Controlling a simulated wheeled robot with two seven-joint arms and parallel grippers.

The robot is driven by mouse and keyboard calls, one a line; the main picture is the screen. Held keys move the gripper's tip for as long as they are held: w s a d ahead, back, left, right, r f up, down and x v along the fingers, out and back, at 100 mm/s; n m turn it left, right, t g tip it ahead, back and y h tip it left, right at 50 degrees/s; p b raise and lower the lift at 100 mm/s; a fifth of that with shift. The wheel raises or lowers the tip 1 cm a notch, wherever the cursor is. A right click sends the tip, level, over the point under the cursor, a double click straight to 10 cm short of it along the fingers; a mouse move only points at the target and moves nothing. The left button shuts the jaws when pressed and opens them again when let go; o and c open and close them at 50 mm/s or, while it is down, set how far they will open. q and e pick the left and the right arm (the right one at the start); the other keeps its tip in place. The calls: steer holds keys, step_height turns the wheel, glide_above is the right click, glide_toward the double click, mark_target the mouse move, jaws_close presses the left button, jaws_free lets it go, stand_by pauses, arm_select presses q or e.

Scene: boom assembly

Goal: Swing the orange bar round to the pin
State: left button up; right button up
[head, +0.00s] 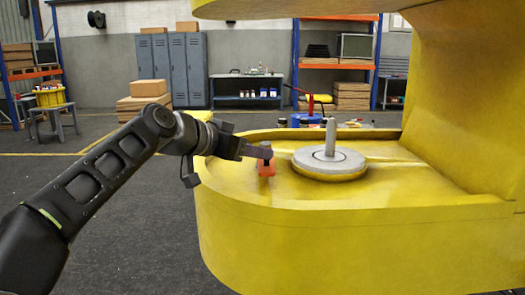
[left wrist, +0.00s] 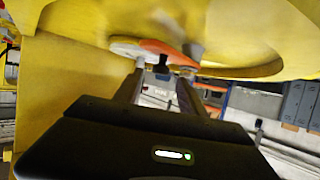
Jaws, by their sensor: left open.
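The orange bar (head: 266,169) shows as a short, foreshortened piece on the yellow boom's flat top, left of the pin. A dark knob stands at it, and the bar also shows in the left wrist view (left wrist: 168,50). The grey pin (head: 330,137) stands upright on a round grey disc (head: 318,164). My left gripper (head: 261,152) reaches in from the left at the knob. In the left wrist view its open fingers (left wrist: 161,76) lie either side of the dark knob (left wrist: 161,66); contact cannot be told. My right gripper is not in view.
The yellow boom (head: 320,240) has a raised rim around its flat top and a tall wall rising at the right. Lockers (head: 178,70), cardboard boxes (head: 145,100) and shelving stand far behind. The floor left of the boom is clear.

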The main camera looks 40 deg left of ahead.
arm_select(q)
steer(key=shift+x, duration=1.8)
steer(key=shift+c, duration=0.2)
jaws_close()
